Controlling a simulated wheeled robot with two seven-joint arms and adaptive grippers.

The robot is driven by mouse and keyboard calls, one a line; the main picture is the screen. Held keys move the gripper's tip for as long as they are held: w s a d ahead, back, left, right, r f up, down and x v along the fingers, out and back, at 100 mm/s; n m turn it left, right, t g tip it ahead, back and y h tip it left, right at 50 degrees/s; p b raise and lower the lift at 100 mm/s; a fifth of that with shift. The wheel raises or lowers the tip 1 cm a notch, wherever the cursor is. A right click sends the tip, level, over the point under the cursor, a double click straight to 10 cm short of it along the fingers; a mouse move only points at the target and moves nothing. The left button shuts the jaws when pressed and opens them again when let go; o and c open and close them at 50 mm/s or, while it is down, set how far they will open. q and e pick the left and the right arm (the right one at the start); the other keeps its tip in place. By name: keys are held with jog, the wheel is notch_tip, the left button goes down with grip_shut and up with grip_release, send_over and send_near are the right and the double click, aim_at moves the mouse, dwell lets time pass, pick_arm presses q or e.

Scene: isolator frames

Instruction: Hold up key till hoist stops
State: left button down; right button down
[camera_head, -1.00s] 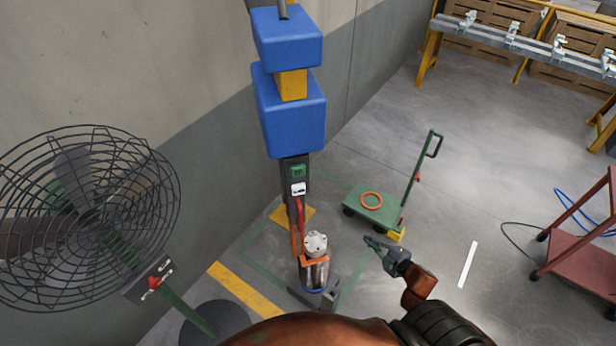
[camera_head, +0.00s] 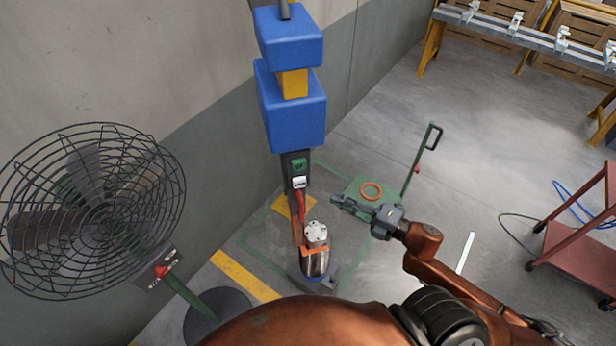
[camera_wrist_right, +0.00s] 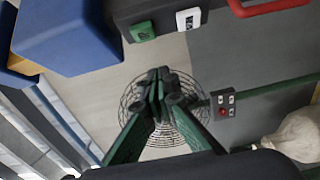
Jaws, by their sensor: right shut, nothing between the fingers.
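The dark control box (camera_head: 290,172) sits on the hoist column below the blue blocks. It carries a green key (camera_head: 299,164) and a white key (camera_head: 299,182); their markings are too small to read. In the right wrist view the green key (camera_wrist_right: 142,31) and white key (camera_wrist_right: 188,18) show at the top. My right gripper (camera_head: 336,201) is shut and empty, right of the column and below the box in the picture, apart from the keys. Its closed fingertips show in the wrist view (camera_wrist_right: 157,84). A metal cylinder (camera_head: 316,262) stands low at the column. My left gripper is out of view.
A caged fan (camera_head: 95,205) stands at the left. A red trolley (camera_head: 580,250) stands at the right. Blue blocks (camera_head: 290,105) are above the box.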

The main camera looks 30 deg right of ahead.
jog(key=p, duration=0.3)
send_near(299, 165)
jog(key=w+a+f, duration=0.2)
jog(key=a+f, duration=0.1)
jog(key=a, duration=0.2)
jog(key=w, duration=0.1)
jog(key=w+d, duration=0.1)
jog(key=w, duration=0.1)
jog(key=shift+w+d+f+p, duration=0.15)
jog(key=shift+w+p, duration=0.05)
jog(key=shift+p, duration=0.15)
